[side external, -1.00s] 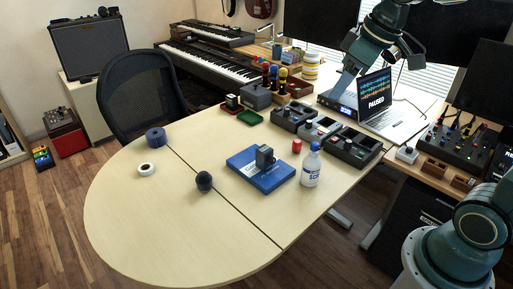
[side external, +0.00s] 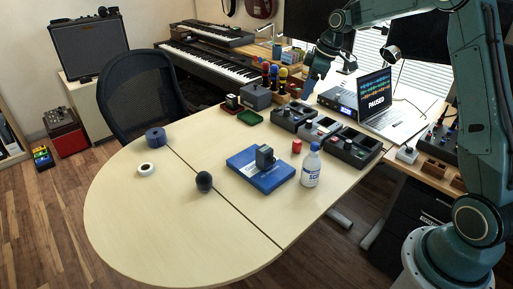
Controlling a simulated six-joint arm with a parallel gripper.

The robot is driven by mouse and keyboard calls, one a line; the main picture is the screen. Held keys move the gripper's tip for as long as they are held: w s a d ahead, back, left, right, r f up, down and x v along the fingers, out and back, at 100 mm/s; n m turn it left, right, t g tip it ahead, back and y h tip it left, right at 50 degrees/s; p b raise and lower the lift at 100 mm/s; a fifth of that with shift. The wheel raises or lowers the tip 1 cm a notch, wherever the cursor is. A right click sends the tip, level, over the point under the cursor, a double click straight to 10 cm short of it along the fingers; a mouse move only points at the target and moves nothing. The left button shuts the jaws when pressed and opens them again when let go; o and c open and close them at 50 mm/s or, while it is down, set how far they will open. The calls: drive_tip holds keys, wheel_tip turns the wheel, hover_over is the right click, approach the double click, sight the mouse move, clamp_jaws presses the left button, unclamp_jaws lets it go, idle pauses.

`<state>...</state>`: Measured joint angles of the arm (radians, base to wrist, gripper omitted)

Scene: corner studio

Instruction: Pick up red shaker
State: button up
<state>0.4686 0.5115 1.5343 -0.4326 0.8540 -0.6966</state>
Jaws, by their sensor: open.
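A small group of upright shakers stands at the back of the table, near the keyboard. The one with the red top, the red shaker (side external: 265,69), is at the left of the group, with a blue-topped shaker (side external: 274,72) and a yellow-topped shaker (side external: 283,74) to its right. My gripper (side external: 309,88) hangs from the arm at the back, to the right of the shakers and apart from them. It is open, and I see nothing held in it. Its fingertips are small and dark here.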

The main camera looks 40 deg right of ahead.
drive_tip(key=w+d+f+n, duration=0.1)
drive_tip(key=w+d+f, duration=0.2)
drive_tip(key=d+f, duration=0.4)
drive_tip(key=n+y, duration=0.1)
drive_tip(key=y, duration=0.1)
approach(299, 141)
wheel_tip(299, 141, up, 2)
drive_tip(key=shift+d+r, duration=0.1)
drive_tip(key=shift+r, duration=0.1)
drive_tip(key=shift+f, duration=0.1)
drive_tip(key=shift+h, duration=0.3)
drive_tip(key=shift+x, duration=4.2)
drive_tip(key=shift+s+x, duration=0.1)
drive_tip(key=shift+x, duration=1.2)
drive_tip(key=shift+s+x, duration=0.15)
drive_tip(key=shift+x, duration=1.15)
